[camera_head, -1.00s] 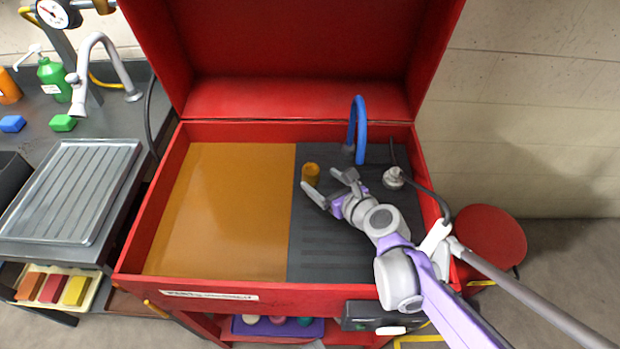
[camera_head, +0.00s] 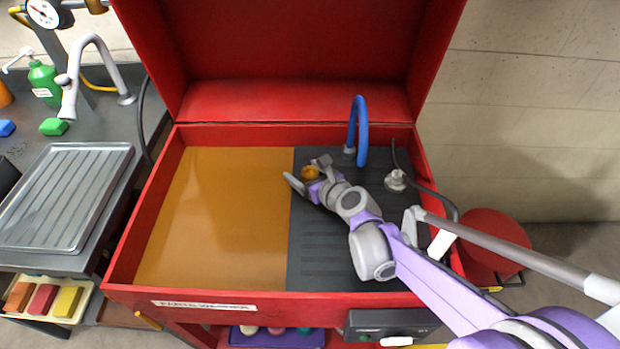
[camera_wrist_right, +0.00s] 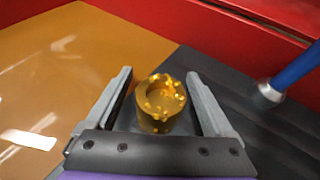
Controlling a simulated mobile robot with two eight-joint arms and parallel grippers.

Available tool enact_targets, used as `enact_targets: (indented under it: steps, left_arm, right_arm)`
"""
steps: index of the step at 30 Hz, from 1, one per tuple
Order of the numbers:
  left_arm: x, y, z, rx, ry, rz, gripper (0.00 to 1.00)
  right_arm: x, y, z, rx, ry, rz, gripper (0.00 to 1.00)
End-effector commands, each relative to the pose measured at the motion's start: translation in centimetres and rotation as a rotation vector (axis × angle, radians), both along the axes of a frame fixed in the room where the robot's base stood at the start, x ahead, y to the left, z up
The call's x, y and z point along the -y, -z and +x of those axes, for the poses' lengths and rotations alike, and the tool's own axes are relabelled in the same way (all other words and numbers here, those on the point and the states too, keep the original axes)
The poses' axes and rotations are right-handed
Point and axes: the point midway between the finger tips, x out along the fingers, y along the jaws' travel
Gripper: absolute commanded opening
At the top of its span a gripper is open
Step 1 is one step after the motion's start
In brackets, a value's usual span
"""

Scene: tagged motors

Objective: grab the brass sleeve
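The brass sleeve (camera_head: 310,173) stands upright on the dark ribbed mat (camera_head: 330,245) inside the red parts washer. It also shows in the right wrist view (camera_wrist_right: 160,103), with its round bore facing up. My right gripper (camera_head: 308,174) is open around it, one finger on each side. In the wrist view a gap shows between the sleeve and each finger, so neither seems to touch it. The sleeve's lower part is partly hidden by the gripper in the head view. My left gripper is not in view.
A grey fitting (camera_head: 396,180) with a cable is farther right. The red washer rim (camera_head: 270,304) surrounds the basin. The amber left surface (camera_head: 215,220) is clear.

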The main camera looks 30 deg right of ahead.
Motion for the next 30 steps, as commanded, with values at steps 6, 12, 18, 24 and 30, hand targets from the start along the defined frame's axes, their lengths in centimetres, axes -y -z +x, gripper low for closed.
enact_targets:
  steps: [6,12,18,24,30]
  left_arm:
    - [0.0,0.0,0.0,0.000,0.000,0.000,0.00]
    - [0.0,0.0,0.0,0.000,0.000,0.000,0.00]
    - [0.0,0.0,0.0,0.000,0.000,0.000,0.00]
    - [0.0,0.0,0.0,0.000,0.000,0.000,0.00]
    - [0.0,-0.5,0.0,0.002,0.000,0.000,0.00]
  right_arm:
    - [0.0,0.0,0.0,0.000,0.000,0.000,0.46]
    - [0.0,0.0,0.0,0.000,0.000,0.000,0.10]
    - [0.0,0.0,0.0,0.000,0.000,0.000,0.00]
    - [0.0,0.0,0.0,0.000,0.000,0.000,0.00]
    - [0.0,-1.1,-0.1,0.000,0.000,0.000,0.00]
